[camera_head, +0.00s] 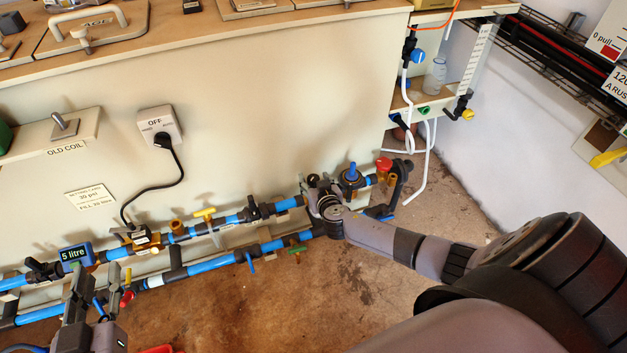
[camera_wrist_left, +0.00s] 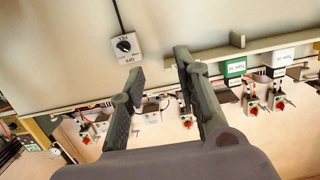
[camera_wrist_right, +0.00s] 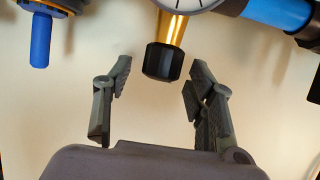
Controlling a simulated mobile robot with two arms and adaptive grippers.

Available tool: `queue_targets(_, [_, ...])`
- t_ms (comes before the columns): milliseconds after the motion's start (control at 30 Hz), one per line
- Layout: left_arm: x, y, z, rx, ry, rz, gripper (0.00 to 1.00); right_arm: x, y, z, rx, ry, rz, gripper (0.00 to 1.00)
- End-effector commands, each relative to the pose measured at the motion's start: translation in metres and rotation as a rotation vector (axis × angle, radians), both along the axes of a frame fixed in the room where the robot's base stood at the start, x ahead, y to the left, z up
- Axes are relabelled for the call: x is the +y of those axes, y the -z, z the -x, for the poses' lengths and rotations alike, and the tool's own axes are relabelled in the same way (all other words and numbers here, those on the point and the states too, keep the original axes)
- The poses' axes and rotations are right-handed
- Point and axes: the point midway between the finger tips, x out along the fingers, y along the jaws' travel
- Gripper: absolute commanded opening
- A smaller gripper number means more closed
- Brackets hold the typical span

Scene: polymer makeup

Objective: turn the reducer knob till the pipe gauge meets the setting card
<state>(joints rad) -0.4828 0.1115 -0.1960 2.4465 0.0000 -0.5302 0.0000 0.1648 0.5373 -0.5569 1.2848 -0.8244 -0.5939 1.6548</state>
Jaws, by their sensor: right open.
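In the right wrist view the black reducer knob (camera_wrist_right: 163,61) sits on a brass body, with the lower rim of the white-faced pipe gauge (camera_wrist_right: 190,4) above it. My right gripper (camera_wrist_right: 157,72) is open, its fingertips on either side of the knob with gaps showing; depth is unclear. In the head view my right gripper (camera_head: 322,186) is at the upper blue pipe and hides the knob. The setting card (camera_head: 91,197) on the wall reads 30 psi. The gauge reading is not visible. My left gripper (camera_wrist_left: 158,72) is open and empty; it shows at lower left in the head view (camera_head: 78,283).
A blue-stemmed valve (camera_head: 352,174) and a red knob (camera_head: 384,164) stand just right of my right gripper. A yellow-handled valve (camera_head: 204,212) and a 5 litre meter (camera_head: 76,254) lie along the pipes.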

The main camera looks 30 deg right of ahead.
Motion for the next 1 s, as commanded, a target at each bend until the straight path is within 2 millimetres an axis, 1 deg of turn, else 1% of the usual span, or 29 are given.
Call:
queue_targets(100, [-0.003, -0.013, -0.003, -0.075, 0.005, 0.019, 0.3, -0.003, 0.004, -0.009, -0.001, 0.0, -0.001, 0.51])
queue_targets(233, [-0.005, -0.023, -0.004, -0.123, 0.008, 0.031, 0.3, -0.005, 0.006, -0.014, 0.0, 0.0, -0.001, 0.51])
queue_targets(367, [-0.005, -0.027, -0.004, -0.142, 0.01, 0.036, 0.3, -0.005, 0.006, -0.016, 0.0, 0.0, -0.001, 0.51])
queue_targets(567, [-0.005, -0.027, -0.005, -0.142, 0.01, 0.036, 0.3, -0.005, 0.006, -0.016, 0.0, 0.0, -0.001, 0.51])
queue_targets(667, [-0.005, -0.027, -0.005, -0.142, 0.01, 0.036, 0.3, -0.005, 0.006, -0.015, 0.0, 0.0, -0.001, 0.46])
queue_targets(1000, [-0.005, -0.027, -0.004, -0.142, 0.01, 0.036, 0.3, -0.005, 0.006, -0.015, 0.0, 0.0, -0.001, 0.23])
